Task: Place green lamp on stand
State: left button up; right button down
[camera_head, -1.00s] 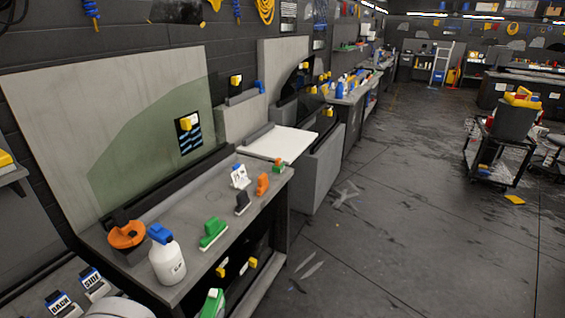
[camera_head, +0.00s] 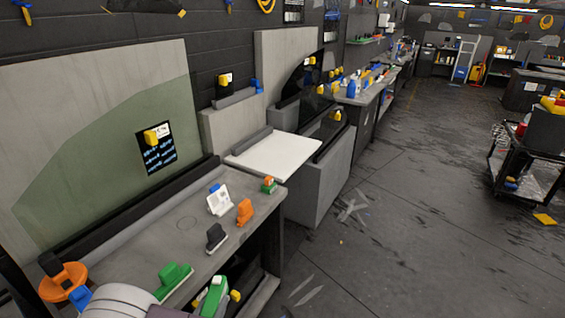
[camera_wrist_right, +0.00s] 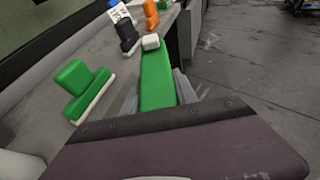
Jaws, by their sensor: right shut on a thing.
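The green lamp (camera_wrist_right: 157,80), a long green body with a white end, is held in my right gripper (camera_wrist_right: 158,92), whose grey fingers show on both sides of it. In the head view the lamp (camera_head: 211,296) is at the bottom, in front of the workbench's front edge. I cannot make out which thing is the stand. My left gripper is not in view.
On the workbench (camera_head: 150,243) stand a green block tool (camera_head: 172,277), a black one (camera_head: 215,237), an orange one (camera_head: 244,212), a white sign (camera_head: 219,203) and an orange round thing (camera_head: 63,281). A glass sheet (camera_head: 95,165) leans behind. The floor to the right is mostly clear.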

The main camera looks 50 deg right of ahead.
aim_at(308, 145)
jog(key=i+l, duration=0.15)
jog(key=l, duration=0.45)
jog(key=i+l, duration=0.15)
jog(key=l, duration=0.45)
jog(key=i+l+u, duration=0.1)
jog(key=l, duration=0.5)
jog(key=i+l, duration=0.15)
jog(key=l, duration=0.5)
jog(key=i+l+u, duration=0.1)
jog(key=l, duration=0.5)
jog(key=i+l, duration=0.1)
jog(key=l, duration=0.5)
jog(key=i+l, duration=0.1)
jog(key=l, duration=0.55)
jog(key=i+l+u, duration=0.1)
jog(key=l, duration=0.5)
